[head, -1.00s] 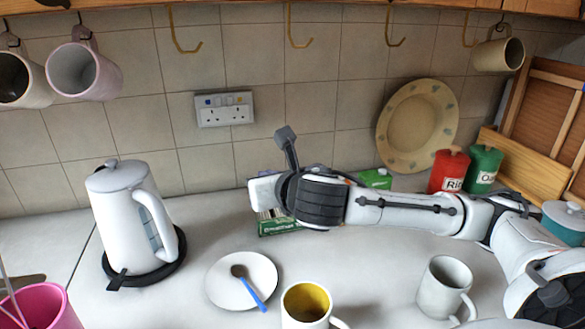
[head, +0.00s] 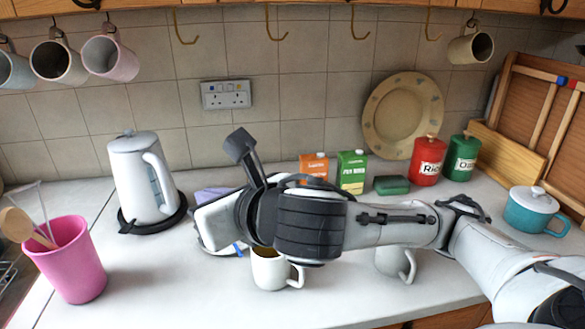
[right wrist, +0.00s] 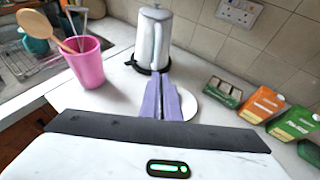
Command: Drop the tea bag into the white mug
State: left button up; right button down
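A white mug with a yellow inside (head: 272,272) stands on the counter, its upper part partly covered by my right arm. A second, greyish-white mug (head: 398,264) stands to its right, partly behind the arm. My right gripper (head: 213,193) is above the counter, its lavender fingers pointing away toward the kettle. In the right wrist view its fingers (right wrist: 161,92) lie close together with a narrow dark gap. I cannot see a tea bag between them. An open tea box (right wrist: 222,92) stands beyond the plate (right wrist: 187,103). My left gripper is not in view.
A white kettle (head: 140,180) and a pink utensil pot (head: 70,262) stand at left. Orange (head: 314,166) and green (head: 352,172) cartons, red (head: 427,160) and green (head: 463,158) canisters and a teal pot (head: 535,212) stand behind and right.

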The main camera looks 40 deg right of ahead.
aim_at(272, 275)
jog(key=u, duration=2.5)
jog(key=k, duration=1.55)
jog(key=z, duration=1.2)
